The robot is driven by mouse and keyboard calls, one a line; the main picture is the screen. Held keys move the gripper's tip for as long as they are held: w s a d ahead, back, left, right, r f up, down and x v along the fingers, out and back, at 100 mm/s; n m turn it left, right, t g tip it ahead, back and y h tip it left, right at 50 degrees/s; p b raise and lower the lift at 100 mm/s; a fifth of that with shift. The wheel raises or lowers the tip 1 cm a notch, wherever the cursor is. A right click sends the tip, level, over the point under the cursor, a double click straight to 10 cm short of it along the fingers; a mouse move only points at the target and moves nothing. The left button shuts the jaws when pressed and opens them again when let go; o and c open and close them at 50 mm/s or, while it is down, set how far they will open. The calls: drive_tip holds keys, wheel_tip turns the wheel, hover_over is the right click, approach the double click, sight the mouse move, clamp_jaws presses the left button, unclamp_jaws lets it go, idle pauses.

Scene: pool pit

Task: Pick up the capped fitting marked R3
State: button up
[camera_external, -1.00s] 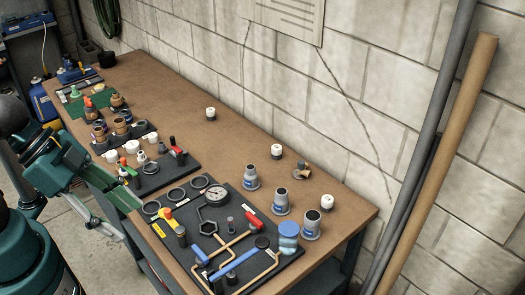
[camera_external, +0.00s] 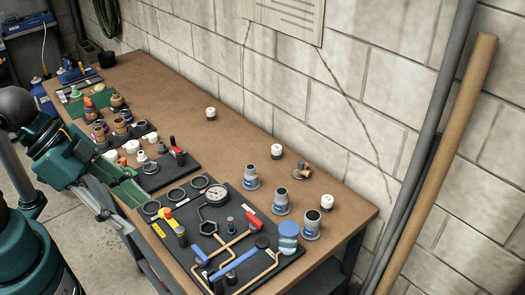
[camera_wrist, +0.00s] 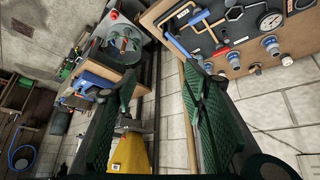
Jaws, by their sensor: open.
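Small fittings with white caps stand apart on the brown bench: one toward the back (camera_external: 210,113), one mid-bench (camera_external: 277,150) and one near the right end (camera_external: 326,202). Their markings are too small to read, so I cannot tell which is R3. My gripper (camera_external: 126,204) is at the left long edge of the bench, away from these fittings. In the wrist view my gripper (camera_wrist: 160,80) is open, with its two green fingers wide apart and nothing between them.
Grey-blue collared fittings (camera_external: 250,178) stand mid-bench beside a dark tool board (camera_external: 236,203) with a gauge, valves and pipes. A brown elbow piece (camera_external: 302,172) lies nearby. More trays of small parts (camera_external: 165,172) line the left side. A block wall (camera_external: 340,100) bounds the bench.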

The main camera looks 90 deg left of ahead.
drive_tip(key=w+a+r+n+g+y, duration=0.25)
drive_tip(key=w+a+n, duration=0.45)
drive_tip(key=w+a, duration=1.3)
drive_tip(key=n+g, duration=0.4)
drive_tip(key=n, duration=0.5)
hover_over(276, 147)
drive_tip(key=d, duration=0.2)
drive_tip(key=shift+h, duration=0.45)
drive_tip(key=f, duration=2.8)
drive_tip(key=shift+w+a, duration=0.1)
drive_tip(key=shift+a, duration=0.1)
drive_tip(key=shift+a+f+n, duration=0.3)
drive_tip(key=shift+a+f, duration=0.15)
drive_tip(key=shift+f, duration=1.15)
drive_tip(key=shift+f, duration=0.15)
